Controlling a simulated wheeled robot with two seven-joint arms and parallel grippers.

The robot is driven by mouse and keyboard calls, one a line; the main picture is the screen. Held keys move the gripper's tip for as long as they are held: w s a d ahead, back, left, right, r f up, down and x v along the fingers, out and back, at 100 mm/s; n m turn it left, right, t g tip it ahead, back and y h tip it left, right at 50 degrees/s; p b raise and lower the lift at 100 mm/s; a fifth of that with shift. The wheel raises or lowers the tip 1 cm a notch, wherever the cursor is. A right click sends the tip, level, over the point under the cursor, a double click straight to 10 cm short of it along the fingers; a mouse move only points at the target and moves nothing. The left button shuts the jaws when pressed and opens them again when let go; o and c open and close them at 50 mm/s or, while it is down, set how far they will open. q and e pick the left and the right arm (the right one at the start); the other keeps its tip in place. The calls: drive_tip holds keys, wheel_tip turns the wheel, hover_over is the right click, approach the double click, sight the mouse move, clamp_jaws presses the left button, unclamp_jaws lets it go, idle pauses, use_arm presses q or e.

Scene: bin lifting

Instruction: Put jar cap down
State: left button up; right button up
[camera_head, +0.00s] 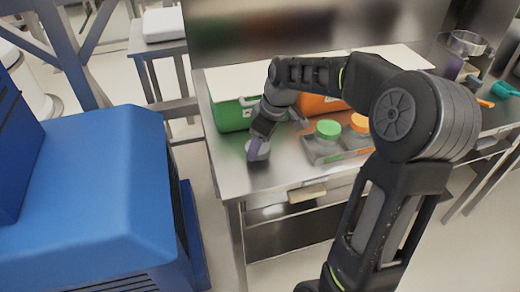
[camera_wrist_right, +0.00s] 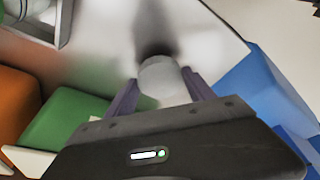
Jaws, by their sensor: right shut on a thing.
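My right gripper (camera_head: 254,146) reaches down at the left end of the metal table (camera_head: 285,176). Its purple fingers are shut on a pale grey, round jar cap (camera_head: 263,153). In the right wrist view the cap (camera_wrist_right: 165,85) sits between the two fingers, over the shiny tabletop with a dark shadow or reflection beyond it. The cap is low, at or just above the tabletop; I cannot tell whether it touches. My left gripper is not in view.
A green bin (camera_head: 230,114) and an orange bin (camera_head: 318,105) stand behind the gripper. A grey tray (camera_head: 322,152) with green-lidded (camera_head: 328,128) and orange-lidded jars (camera_head: 360,122) is to the right. A large blue body (camera_head: 95,195) stands left of the table.

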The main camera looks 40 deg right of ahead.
drive_tip(key=shift+f, duration=1.3)
drive_tip(key=shift+f, duration=0.1)
drive_tip(key=o, duration=0.9)
drive_tip(key=shift+f, duration=0.1)
drive_tip(key=shift+c, duration=0.2)
drive_tip(key=o, duration=0.5)
drive_tip(key=shift+c, duration=0.2)
drive_tip(key=shift+r, duration=0.25)
drive_tip(key=v, duration=1.2)
drive_tip(key=shift+s, duration=0.1)
